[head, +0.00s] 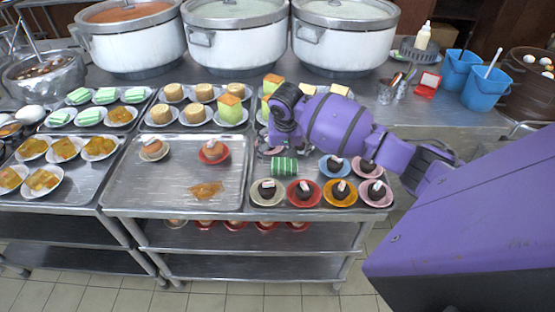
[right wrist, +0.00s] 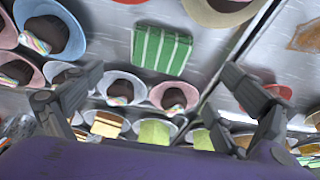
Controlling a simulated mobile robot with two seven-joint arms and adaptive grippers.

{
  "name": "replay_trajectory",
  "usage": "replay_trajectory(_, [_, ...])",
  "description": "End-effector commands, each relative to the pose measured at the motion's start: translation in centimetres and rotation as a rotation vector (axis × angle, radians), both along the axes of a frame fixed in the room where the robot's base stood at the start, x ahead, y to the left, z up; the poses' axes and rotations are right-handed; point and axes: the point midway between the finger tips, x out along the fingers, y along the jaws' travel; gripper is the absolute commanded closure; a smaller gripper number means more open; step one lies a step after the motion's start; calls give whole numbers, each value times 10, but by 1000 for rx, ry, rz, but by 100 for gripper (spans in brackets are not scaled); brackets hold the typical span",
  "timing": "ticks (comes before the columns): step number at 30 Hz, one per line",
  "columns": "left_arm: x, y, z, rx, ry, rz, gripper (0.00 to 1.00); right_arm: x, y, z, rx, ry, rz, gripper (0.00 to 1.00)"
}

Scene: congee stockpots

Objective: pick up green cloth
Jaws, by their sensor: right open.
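The green cloth (head: 284,166) is a small folded piece with pale stripes. It lies on the metal tray among small plates of dark cakes. It also shows in the right wrist view (right wrist: 160,50), at the upper middle, beyond the gap between my fingers. My right gripper (right wrist: 163,76) is open and empty, its two fingers wide apart. In the head view my right gripper (head: 272,148) points down just behind the cloth, and the arm hides part of the tray. I see no contact with the cloth. My left gripper is not in view.
Coloured plates with dark cakes, including a red one (head: 299,192), crowd the cloth's front and right. The tray to the left (head: 150,192) has free room around two plates and an orange-brown item (head: 206,190). Large stockpots (head: 237,38) stand behind. Blue buckets (head: 485,88) are at right.

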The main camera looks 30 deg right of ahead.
Motion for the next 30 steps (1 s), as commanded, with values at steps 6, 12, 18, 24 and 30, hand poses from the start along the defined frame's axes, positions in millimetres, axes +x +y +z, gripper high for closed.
replay_trajectory(6, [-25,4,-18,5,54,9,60,5,-3,-28,1,5,0,4])
replay_trajectory(12, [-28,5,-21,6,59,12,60,15,-7,-55,0,6,0,4])
replay_trajectory(18, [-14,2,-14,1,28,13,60,20,-10,-71,-1,2,2,4])
replay_trajectory(24, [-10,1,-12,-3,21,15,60,20,-10,-70,0,0,2,4])
replay_trajectory(30, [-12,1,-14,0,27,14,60,20,-10,-70,0,0,2,29])
